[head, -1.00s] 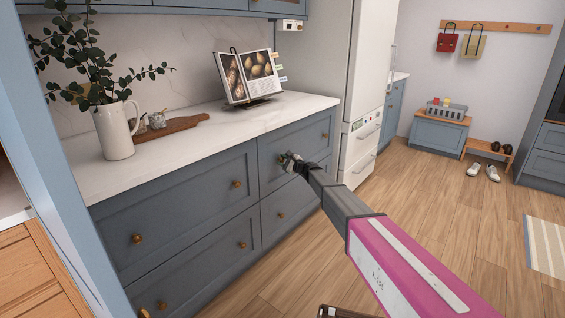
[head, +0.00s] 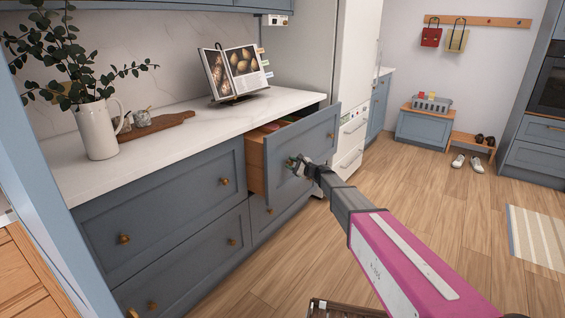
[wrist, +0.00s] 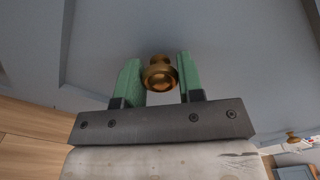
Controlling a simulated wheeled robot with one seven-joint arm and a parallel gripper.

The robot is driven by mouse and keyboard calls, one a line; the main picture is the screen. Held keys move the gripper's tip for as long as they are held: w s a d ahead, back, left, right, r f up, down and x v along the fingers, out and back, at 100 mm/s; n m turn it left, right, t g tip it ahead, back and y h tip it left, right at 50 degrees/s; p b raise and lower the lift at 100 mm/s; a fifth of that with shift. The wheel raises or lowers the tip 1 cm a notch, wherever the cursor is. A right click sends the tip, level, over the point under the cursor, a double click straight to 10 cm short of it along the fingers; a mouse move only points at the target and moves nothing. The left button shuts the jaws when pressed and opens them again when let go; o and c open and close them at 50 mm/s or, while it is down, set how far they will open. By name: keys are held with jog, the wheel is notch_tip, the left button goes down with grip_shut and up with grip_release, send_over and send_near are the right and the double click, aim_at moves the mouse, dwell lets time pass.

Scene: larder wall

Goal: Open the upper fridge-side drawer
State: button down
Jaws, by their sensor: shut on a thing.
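The upper fridge-side drawer (head: 308,150) is a blue-grey panelled front in the head view, beside the white fridge. It stands pulled out from the cabinet, with its wooden side (head: 256,166) and some contents (head: 271,127) showing through the gap at the top. My gripper (head: 296,164) is at the drawer front. In the wrist view its green fingers (wrist: 160,78) are on either side of the round brass knob (wrist: 160,73), shut on it. In the head view the gripper hides the knob.
The white fridge (head: 352,100) stands just beyond the open drawer. The closed lower drawer (head: 268,212) is beneath it. The worktop holds a jug (head: 99,130), a board (head: 155,127) and a cookbook (head: 236,72).

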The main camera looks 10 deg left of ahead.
jog(key=v, duration=3.1)
jog(key=shift+s+d, duration=0.15)
jog(key=shift+d, duration=0.05)
jog(key=shift+f, duration=0.15)
jog(key=c, duration=0.8)
grip_release()
jog(key=shift+o, duration=0.2)
jog(key=v, duration=1)
jog(key=shift+s+d, duration=0.2)
jog(key=shift+d, duration=0.2)
